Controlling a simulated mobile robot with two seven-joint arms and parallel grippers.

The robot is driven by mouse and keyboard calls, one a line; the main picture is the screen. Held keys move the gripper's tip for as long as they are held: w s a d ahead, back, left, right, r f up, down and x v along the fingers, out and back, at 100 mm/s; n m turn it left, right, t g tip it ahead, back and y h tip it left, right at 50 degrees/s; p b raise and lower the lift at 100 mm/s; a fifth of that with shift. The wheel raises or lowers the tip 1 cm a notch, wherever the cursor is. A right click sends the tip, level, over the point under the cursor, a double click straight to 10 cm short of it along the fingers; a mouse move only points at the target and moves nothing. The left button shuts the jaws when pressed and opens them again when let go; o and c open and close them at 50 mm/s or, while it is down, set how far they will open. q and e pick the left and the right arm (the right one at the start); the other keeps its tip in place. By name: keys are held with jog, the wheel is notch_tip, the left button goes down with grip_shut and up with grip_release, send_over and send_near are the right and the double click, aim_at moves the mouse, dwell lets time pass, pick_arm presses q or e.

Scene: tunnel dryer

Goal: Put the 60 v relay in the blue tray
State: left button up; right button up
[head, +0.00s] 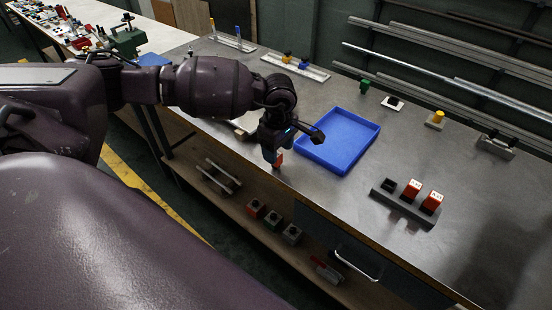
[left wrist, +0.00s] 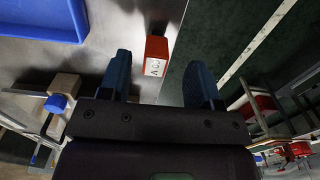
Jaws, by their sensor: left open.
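A red relay (head: 279,159) with a white label stands near the front edge of the bench, just left of the blue tray (head: 314,163). In the left wrist view the relay (left wrist: 154,55) shows between the lines of my two fingers, with a gap on each side; its label is too small to read surely. My left gripper (head: 271,153) is open, pointing down at the relay; it also shows in the left wrist view (left wrist: 160,82). The blue tray is empty, and part of it shows in the left wrist view (left wrist: 42,38). My right gripper is out of view.
A dark holder (head: 401,208) with two red relays (head: 413,189) and a black part stands right of the tray. Small coloured parts and fixtures (head: 295,68) line the back of the bench. Several blocks sit on the shelf below. Bare bench lies between tray and holder.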

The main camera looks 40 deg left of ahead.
pick_arm(q)
jog(key=shift+w+a+f, duration=0.1)
jog(key=shift+a+f, duration=0.05)
jog(key=shift+f, duration=1.25)
jog(key=shift+w+a+f, duration=0.1)
jog(key=shift+f, duration=1.25)
